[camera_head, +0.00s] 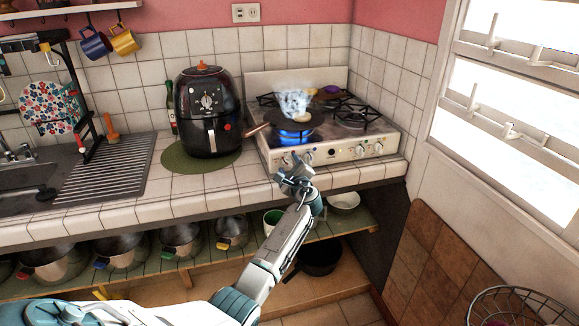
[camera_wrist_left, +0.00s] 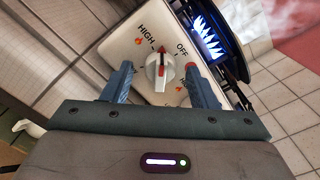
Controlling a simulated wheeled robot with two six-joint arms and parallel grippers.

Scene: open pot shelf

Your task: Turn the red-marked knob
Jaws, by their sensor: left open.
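The red-marked knob (camera_wrist_left: 158,71) is white and round, on the stove's pale front panel, in the left wrist view. Its red pointer points up between the HIGH and OFF labels. My left gripper (camera_wrist_left: 159,82) is open, with one blue-grey finger on each side of the knob in the picture. I cannot tell whether either finger touches it. In the head view my left gripper (camera_head: 297,178) is at the left part of the stove's front and partly blocks the knobs there. My right gripper is not in view.
The stove (camera_head: 346,152) has a pan (camera_head: 284,121) over a lit blue flame (camera_head: 290,136), with pale smoke or steam above it. The pan's handle juts left. A black air fryer (camera_head: 208,110) stands left of the stove. Pots (camera_head: 122,252) fill the shelf below the tiled counter.

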